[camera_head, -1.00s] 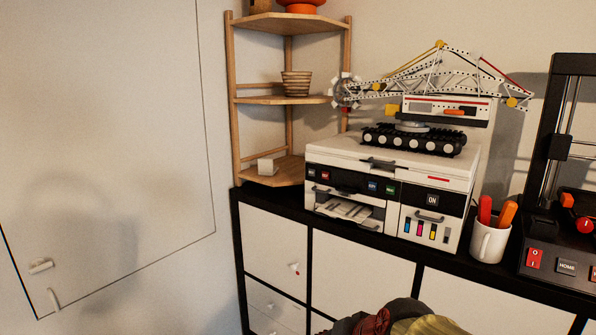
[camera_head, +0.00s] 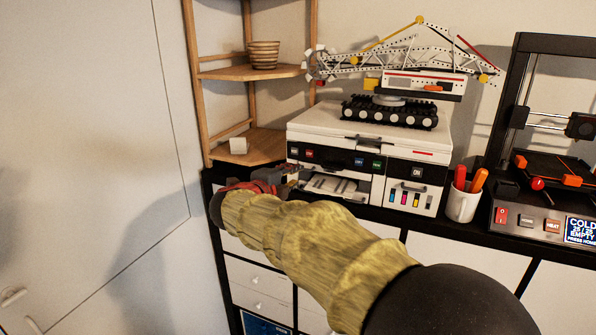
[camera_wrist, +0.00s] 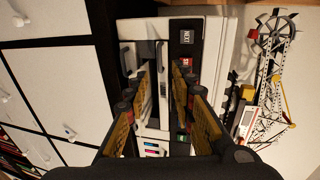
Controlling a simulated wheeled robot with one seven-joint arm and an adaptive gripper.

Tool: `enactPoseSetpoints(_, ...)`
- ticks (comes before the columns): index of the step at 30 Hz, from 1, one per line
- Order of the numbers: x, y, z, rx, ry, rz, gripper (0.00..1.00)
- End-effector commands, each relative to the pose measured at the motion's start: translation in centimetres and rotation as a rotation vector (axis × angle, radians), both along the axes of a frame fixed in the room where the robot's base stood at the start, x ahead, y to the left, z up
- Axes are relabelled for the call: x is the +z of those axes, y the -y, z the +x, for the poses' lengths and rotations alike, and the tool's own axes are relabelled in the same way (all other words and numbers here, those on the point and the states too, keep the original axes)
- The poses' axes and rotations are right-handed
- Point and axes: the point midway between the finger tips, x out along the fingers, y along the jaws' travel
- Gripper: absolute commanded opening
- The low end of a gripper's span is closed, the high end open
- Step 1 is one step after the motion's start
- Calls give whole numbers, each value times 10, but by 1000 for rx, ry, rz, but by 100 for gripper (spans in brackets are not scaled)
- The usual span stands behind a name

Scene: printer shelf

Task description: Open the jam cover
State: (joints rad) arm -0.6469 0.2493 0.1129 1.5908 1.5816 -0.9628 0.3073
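The white printer (camera_head: 340,125) stands on the black-topped cabinet. Its front has a dark button strip (camera_head: 340,160), an output opening with a tray (camera_head: 338,187), and an ink panel with a handle (camera_head: 410,190). None of these parts is labelled as the jam cover, so I cannot tell which it is. My gripper (camera_head: 290,178) is in front of the printer's left front corner. In the wrist view my gripper (camera_wrist: 161,72) is open, its fingers apart in front of the printer's front face (camera_wrist: 210,40). Nothing is seen held. Whether the fingers touch the printer is unclear.
A toy crane (camera_head: 400,95) sits on the printer. A mug with orange-handled tools (camera_head: 462,203) and a 3D printer (camera_head: 540,205) stand to the right. A wooden corner shelf (camera_head: 265,147) is at the left. The cabinet (camera_head: 470,262) lies below.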

Motion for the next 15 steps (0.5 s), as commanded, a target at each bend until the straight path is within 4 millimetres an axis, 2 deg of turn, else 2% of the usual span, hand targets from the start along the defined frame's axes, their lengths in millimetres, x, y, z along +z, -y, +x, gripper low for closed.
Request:
enactPoseSetpoints(9,-10,15,42,1,-1,0,25)
enactPoseSetpoints(15,-15,22,62,3,0,0,25)
